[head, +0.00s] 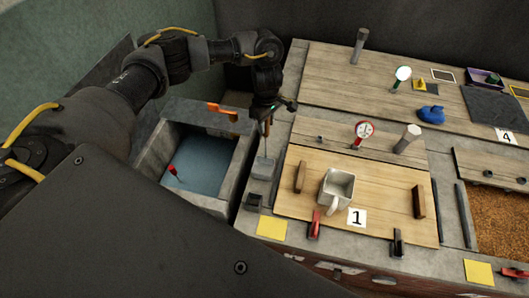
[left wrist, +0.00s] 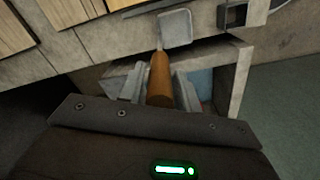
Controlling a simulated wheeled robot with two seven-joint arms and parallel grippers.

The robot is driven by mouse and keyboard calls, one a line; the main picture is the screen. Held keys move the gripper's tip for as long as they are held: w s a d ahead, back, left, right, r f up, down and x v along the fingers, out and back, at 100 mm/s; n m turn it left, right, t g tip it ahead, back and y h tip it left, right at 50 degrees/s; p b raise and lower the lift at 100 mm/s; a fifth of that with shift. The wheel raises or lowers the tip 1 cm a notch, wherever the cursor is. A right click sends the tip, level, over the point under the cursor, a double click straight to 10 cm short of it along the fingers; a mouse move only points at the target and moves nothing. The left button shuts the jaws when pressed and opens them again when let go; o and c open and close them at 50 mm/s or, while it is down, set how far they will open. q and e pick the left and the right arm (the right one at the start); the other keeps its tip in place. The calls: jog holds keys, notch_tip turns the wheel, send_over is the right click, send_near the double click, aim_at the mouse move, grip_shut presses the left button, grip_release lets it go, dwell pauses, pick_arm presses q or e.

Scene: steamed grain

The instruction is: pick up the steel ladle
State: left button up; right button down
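The steel ladle has a brown wooden handle and a flat-looking grey head (head: 263,168). In the head view it is upright at the left edge of the bench, beside the basin. My left gripper (head: 268,112) is above it, pointing down, with the handle between its fingers. In the left wrist view the wooden handle (left wrist: 160,80) lies between the two fingers, which seem to press on both its sides. The ladle head (left wrist: 175,27) points away from the gripper. I cannot tell whether the head touches the bench. My right gripper is not in view.
A blue-floored basin (head: 245,160) adjoins the bench at left, with a red-handled item (head: 174,172) inside and an orange item (head: 222,111) at its back. A white mug (head: 336,190) stands on the wooden board (head: 290,205) to the right. Red clamps and a gauge (head: 364,130) are nearby.

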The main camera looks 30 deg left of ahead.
pick_arm(q)
grip_shut()
jog(key=shift+r, duration=0.1)
jog(key=shift+r, duration=0.1)
jog(key=shift+w+r, duration=0.1)
jog(key=shift+r, duration=0.1)
jog(key=shift+r+b, duration=0.65)
jog(key=shift+r, duration=0.3)
jog(key=s+d+r+b, duration=0.3)
jog(key=s+d+r, duration=0.4)
jog(key=s+r, duration=0.3)
jog(key=shift+s+r, duration=0.2)
jog(key=shift+s, duration=1)
